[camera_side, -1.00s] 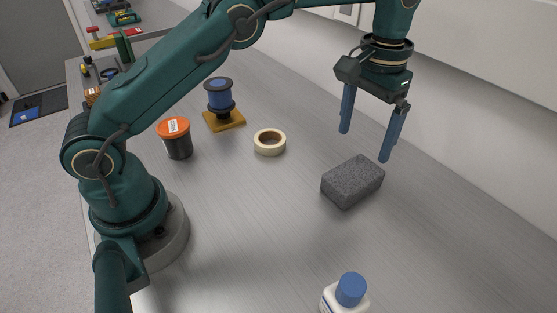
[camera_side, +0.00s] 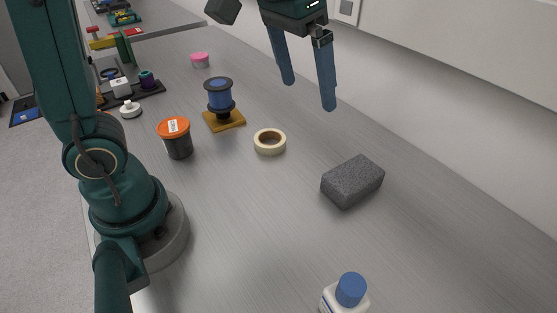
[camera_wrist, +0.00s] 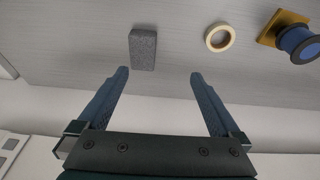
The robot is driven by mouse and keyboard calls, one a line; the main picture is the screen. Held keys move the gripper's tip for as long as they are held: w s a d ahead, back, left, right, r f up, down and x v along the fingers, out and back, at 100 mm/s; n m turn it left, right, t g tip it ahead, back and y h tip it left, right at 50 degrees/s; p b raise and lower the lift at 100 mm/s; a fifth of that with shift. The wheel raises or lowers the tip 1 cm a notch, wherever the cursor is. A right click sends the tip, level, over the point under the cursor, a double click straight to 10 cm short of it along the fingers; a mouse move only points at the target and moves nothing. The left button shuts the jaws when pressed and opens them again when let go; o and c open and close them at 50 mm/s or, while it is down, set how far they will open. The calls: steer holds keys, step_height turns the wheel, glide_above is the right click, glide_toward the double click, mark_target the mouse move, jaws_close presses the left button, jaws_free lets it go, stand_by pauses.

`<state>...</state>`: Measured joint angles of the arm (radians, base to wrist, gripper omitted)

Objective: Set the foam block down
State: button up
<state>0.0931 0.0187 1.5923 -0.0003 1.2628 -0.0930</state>
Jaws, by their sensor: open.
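The dark grey foam block (camera_side: 352,182) lies flat on the grey bench, right of the middle in the side view. It also shows at the top of the wrist view (camera_wrist: 143,48), beyond my fingertips. My gripper (camera_side: 310,97) is open with nothing between its blue fingers. It hangs above the bench, up and to the left of the block in the side view, clear of it. Both fingers also show in the wrist view (camera_wrist: 158,72), spread wide.
A tape roll (camera_side: 269,142), a blue spool on a wooden base (camera_side: 223,122) and an orange-lidded jar (camera_side: 175,139) stand left of the block. A blue-capped bottle (camera_side: 347,294) is at the front. A wall (camera_side: 450,90) runs along the right. Bench around the block is clear.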

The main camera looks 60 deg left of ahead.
steer(key=s+a+f+t, duration=0.2)
steer(key=s+f, duration=0.3)
steer(key=s, duration=0.6)
steer(key=shift+s+a+f+t, duration=0.2)
steer(key=shift+s+a+t, duration=0.05)
steer(key=shift+a+t, duration=0.05)
